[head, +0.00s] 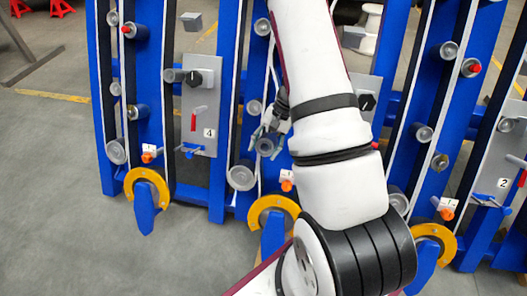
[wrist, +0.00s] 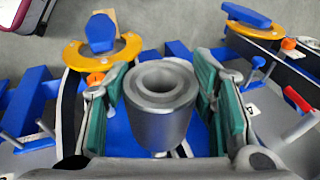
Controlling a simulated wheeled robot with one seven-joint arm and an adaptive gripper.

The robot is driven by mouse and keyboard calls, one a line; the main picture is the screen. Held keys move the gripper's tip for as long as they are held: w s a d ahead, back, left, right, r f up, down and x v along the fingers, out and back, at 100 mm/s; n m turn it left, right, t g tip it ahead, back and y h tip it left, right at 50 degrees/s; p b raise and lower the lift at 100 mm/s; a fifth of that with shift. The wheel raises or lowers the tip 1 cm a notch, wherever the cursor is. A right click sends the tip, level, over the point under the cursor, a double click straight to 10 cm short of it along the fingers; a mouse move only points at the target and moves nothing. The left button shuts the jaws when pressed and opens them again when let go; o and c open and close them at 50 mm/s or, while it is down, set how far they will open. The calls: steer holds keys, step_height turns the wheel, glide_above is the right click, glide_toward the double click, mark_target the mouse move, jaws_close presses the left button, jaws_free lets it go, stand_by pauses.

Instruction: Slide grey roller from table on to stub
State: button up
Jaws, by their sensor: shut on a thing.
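The grey roller (wrist: 163,110) is a hollow metal cylinder between the green-padded fingers of my gripper (wrist: 160,92) in the wrist view. Its open end faces the camera. In the head view the roller (head: 265,145) shows small and partly covered by my gripper (head: 269,132), close in front of a blue rail of the chassis. A small light metal piece (wrist: 160,154) shows just below the roller in the wrist view. I cannot tell whether it is a stub or whether the roller touches it. The table is not in view.
Blue curved rails (head: 230,75) carry several other grey rollers, such as one at lower left (head: 241,177). Yellow rings (head: 148,188) stand at the rail ends. A grey panel (head: 200,105) with a black knob and red lever is left of my gripper. Open floor lies at left.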

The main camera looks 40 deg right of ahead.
mark_target(272, 135)
steer(key=shift+d, duration=0.15)
steer(key=shift+w+d+f, duration=0.1)
steer(key=shift+w+d+f+b, duration=0.55)
steer(key=shift+w+d+b, duration=0.1)
steer(key=shift+d+b, duration=0.15)
steer(key=shift+w+d+f+b, duration=0.55)
steer(key=shift+w+d+b, duration=0.1)
steer(key=shift+d, duration=0.15)
stand_by(0.6)
steer(key=shift+w+d+f+b, duration=0.7)
steer(key=shift+d+b, duration=0.1)
steer(key=shift+d, duration=0.1)
steer(key=shift+w+d+f+b, duration=0.65)
steer(key=shift+d+b, duration=0.15)
steer(key=shift+d, duration=0.15)
steer(key=shift+w+d+f+b, duration=0.7)
steer(key=shift+d+b, duration=0.1)
steer(key=shift+d, duration=0.1)
steer(key=o, duration=1.8)
steer(key=shift+r, duration=0.1)
